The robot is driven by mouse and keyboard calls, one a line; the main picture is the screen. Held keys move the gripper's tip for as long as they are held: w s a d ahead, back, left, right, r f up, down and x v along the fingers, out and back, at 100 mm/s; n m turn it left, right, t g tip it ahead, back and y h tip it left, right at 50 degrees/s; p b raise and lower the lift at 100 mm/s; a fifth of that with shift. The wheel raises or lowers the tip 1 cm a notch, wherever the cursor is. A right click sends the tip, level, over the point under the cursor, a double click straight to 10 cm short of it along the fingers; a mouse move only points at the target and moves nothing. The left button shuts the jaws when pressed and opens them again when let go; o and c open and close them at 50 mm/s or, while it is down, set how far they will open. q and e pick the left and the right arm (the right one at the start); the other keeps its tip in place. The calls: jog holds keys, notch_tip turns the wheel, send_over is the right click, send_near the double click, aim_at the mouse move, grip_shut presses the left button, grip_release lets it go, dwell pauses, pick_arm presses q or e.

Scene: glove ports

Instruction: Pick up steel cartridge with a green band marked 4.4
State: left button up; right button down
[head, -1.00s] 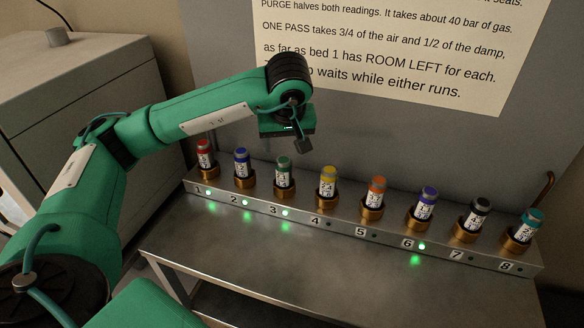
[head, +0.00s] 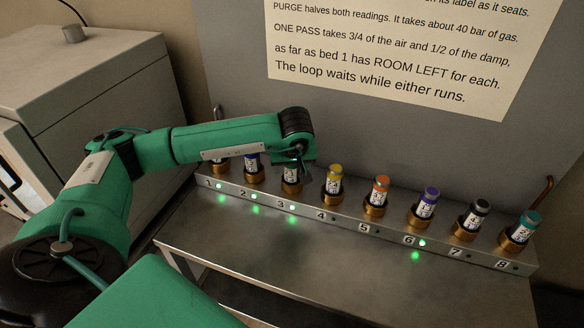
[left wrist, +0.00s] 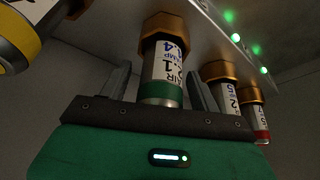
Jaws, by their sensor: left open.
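The steel cartridge with a green band (left wrist: 163,85) stands in the brass socket at position 3. In the left wrist view its label reads 4.4 in blue and 2.1 in black. In the head view my arm hides its top, and its label (head: 291,175) shows below. My left gripper (left wrist: 160,90) is open, with one finger on each side of the cartridge near the green band. No clear contact shows. In the head view the gripper (head: 298,165) is over position 3. My right gripper is in neither view.
The metal rack (head: 340,222) holds several other cartridges. The yellow-banded one (head: 333,182) and blue-banded one (head: 252,168) flank the green one closely. Green lamps glow at positions 1, 2, 3 and 6. A panel with a printed sign (head: 400,50) rises behind. The bench front (head: 300,260) is clear.

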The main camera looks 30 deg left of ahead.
pick_arm(q)
jog(key=shift+c, duration=0.4)
jog(key=c, duration=1.1)
jog(key=shift+c, duration=0.2)
jog(key=shift+r, duration=0.1)
